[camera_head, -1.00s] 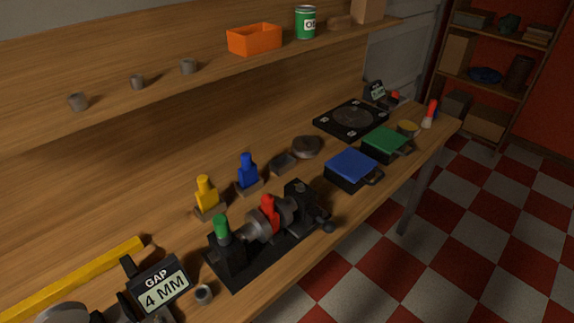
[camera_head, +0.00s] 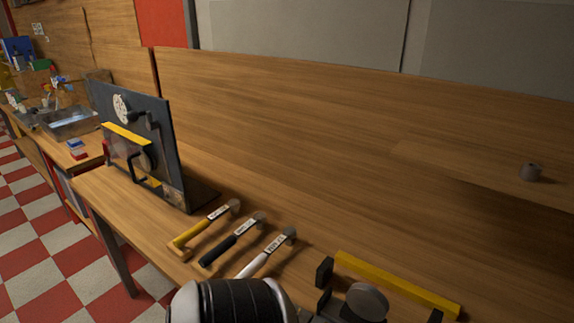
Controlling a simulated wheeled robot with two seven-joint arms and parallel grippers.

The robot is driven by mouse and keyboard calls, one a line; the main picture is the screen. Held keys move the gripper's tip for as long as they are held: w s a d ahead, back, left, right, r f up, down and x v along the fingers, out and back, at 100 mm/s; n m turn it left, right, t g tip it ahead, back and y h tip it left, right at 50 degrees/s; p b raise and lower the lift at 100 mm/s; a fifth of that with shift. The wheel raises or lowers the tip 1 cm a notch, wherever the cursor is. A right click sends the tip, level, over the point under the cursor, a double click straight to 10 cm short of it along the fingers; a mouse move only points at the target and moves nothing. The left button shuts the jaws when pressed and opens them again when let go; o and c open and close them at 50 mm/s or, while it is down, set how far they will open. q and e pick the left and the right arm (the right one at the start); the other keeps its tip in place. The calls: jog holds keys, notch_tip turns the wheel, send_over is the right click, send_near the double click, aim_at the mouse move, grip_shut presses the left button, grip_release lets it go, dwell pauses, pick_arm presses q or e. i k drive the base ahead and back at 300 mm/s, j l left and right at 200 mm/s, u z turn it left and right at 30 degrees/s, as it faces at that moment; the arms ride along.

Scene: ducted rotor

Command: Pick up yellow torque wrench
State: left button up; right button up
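The yellow torque wrench (camera_head: 205,226) lies on the wooden workbench, leftmost in a row of three similar tools. Its yellow handle points to the lower left and its grey head to the upper right, with a small label between. A black-handled one (camera_head: 232,241) lies just right of it, and a white-handled one (camera_head: 264,256) right of that. A small wooden block shows under the yellow handle's end. A white and black rounded part at the bottom edge seems to be my own arm.
A dark upright panel (camera_head: 170,118) with mounted parts stands behind and left of the wrenches. A yellow bar (camera_head: 395,283) and a grey round part (camera_head: 367,301) are at the lower right. The bench's left edge drops to checkered floor.

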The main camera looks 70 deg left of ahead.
aim_at(233, 206)
jog(key=u, duration=2.85)
jog(key=k+z, duration=0.1)
jog(key=z, duration=3.05)
jog(key=u, duration=3.15)
